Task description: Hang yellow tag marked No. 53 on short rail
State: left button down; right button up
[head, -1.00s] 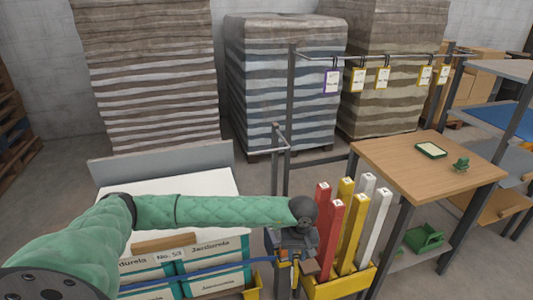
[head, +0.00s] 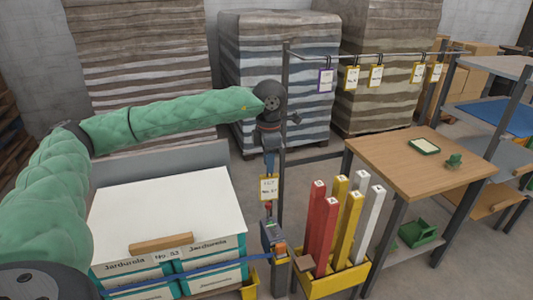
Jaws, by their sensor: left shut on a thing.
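My left gripper (head: 269,168) points down and is shut on a yellow-bordered tag (head: 268,189), which hangs below the fingers in front of the rack post. Small dark print shows on the tag, but I cannot read its number surely. The short rail (head: 294,118) is mostly hidden behind my left wrist and gripper; only a little of it shows just right of the wrist. I cannot tell whether the tag touches it. My right gripper is not in view.
A long rail (head: 390,55) at the back carries one purple tag and several yellow tags. A yellow bin (head: 335,283) holds red, yellow and white posts. A white-topped stack of boxes marked No. 53 (head: 165,200) stands left. A wooden table (head: 430,165) stands right.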

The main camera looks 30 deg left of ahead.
pick_arm(q)
jog(key=shift+a+r+n, duration=0.35)
jog(key=shift+r+n, duration=0.35)
jog(key=shift+r, duration=0.2)
jog(key=shift+w+a+p, duration=0.6)
jog(key=shift+w+a, duration=0.85)
jog(key=shift+a, duration=0.3)
jog(key=shift+w+a+p, duration=0.55)
jog(key=shift+w+a, duration=0.85)
jog(key=shift+a, duration=0.3)
jog(key=shift+f, duration=0.2)
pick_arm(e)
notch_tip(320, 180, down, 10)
pick_arm(q)
jog(key=shift+f+b, duration=0.25)
jog(key=shift+b, duration=0.15)
jog(key=shift+f, duration=0.35)
jog(key=shift+f+b, duration=0.4)
jog(key=shift+b, duration=0.15)
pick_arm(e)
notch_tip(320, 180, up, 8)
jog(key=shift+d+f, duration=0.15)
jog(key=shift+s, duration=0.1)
